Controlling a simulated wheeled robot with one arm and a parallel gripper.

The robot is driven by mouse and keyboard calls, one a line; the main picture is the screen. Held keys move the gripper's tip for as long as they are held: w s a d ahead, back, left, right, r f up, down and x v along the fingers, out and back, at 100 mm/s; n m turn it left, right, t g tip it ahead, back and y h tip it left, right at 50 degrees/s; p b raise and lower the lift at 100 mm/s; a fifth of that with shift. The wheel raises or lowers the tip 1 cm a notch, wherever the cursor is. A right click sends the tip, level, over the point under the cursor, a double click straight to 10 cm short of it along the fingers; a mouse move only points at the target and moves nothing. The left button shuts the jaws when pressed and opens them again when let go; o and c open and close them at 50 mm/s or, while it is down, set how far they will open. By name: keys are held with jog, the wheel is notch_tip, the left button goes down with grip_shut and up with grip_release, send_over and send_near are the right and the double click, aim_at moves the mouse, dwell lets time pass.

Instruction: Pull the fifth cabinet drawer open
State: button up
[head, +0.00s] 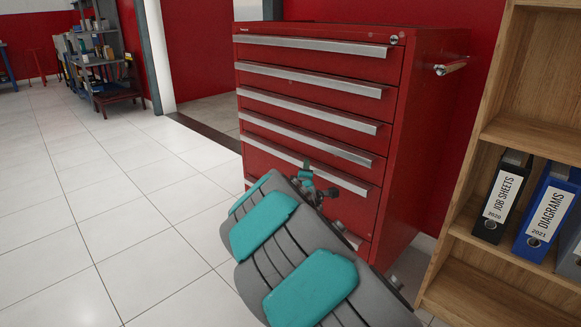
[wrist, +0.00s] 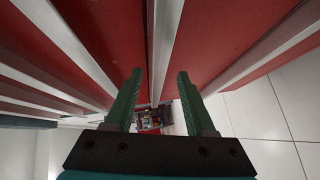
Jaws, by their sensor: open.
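The red cabinet (head: 420,130) stands in the middle of the head view, with a stack of drawers that each carry a long silver handle strip. The fifth drawer's handle (head: 268,149) is the fifth strip from the top, and its middle is partly hidden behind my gripper (head: 309,179). All drawers that I can see look shut. In the wrist view my gripper (wrist: 160,74) is open and empty, its two green fingers apart. A silver handle strip (wrist: 163,45) runs between the fingertips in that view. I cannot tell whether the fingers touch it.
A wooden shelf (head: 503,60) with a black binder (head: 503,196) and a blue binder (head: 547,210) stands close on the right. The tiled floor (head: 130,220) to the left is clear. A grey shelf rack (head: 95,60) stands far back left.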

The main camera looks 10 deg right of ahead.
aim_at(291, 162)
jog(key=shift+w+a+f+n+t+y+b, duration=0.2)
jog(key=shift+w+a+n+t, duration=0.2)
jog(key=shift+w, duration=1.4)
jog(key=shift+w+a+f+n+t+y+b, duration=0.15)
jog(key=shift+w+a+f+n+t, duration=0.3)
jog(key=shift+w, duration=1.35)
jog(key=shift+w+a+n+t+y+b, duration=0.2)
jog(key=shift+w+a+n, duration=0.35)
jog(key=shift+w, duration=1.25)
jog(key=shift+c, duration=0.2)
jog(key=c, duration=0.7)
grip_shut()
jog(key=shift+f, duration=0.25)
